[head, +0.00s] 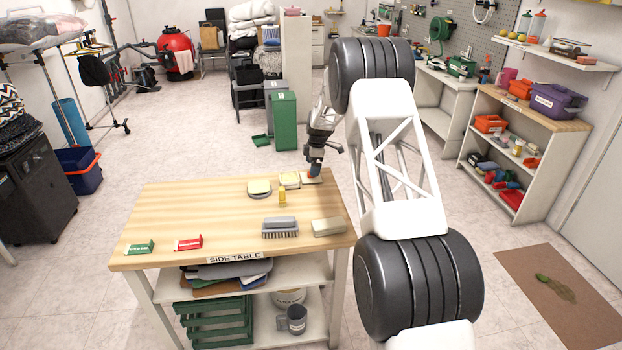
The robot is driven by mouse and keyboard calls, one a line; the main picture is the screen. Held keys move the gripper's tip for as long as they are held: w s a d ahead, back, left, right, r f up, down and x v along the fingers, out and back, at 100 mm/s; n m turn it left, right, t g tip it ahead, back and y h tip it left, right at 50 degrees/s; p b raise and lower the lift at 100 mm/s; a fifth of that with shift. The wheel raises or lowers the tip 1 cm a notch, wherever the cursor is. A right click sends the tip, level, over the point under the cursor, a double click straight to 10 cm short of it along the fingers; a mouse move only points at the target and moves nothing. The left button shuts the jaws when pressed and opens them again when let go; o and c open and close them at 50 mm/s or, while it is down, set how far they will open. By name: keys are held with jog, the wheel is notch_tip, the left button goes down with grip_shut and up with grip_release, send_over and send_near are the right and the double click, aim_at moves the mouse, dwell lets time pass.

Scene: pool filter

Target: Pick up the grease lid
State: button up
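My gripper (315,165) hangs pointing down over the far right part of the wooden side table (165,205). A small blue and orange-red thing (315,173) shows right at its fingertips, on or above a pale flat piece (306,180). I cannot tell whether the gripper touches or holds it. The fingers are too small to tell open from shut. No thing is clearly readable as the grease lid; the small thing at the fingertips may be it. A round yellow-green item (259,187) lies to the left.
A pale yellow piece (290,180) and a small yellow bottle (282,197) are close by. A brush (280,227), beige block (328,227), red card holder (188,243) and green one (139,248) lie nearer the front. The table's left middle is clear.

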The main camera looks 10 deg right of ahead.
jog(key=shift+a+f, duration=0.2)
jog(key=shift+f, duration=0.85)
jog(key=shift+a+f, duration=0.2)
jog(key=shift+f, duration=0.8)
jog(key=c, duration=0.6)
jog(key=shift+c, duration=0.2)
jog(key=shift+r, duration=0.1)
jog(key=shift+r, duration=0.7)
notch_tip(320, 180, up, 2)
jog(key=shift+r, duration=0.1)
jog(key=s, duration=1)
jog(key=s+r, duration=0.1)
jog(key=s, duration=0.5)
jog(key=shift+r, duration=0.1)
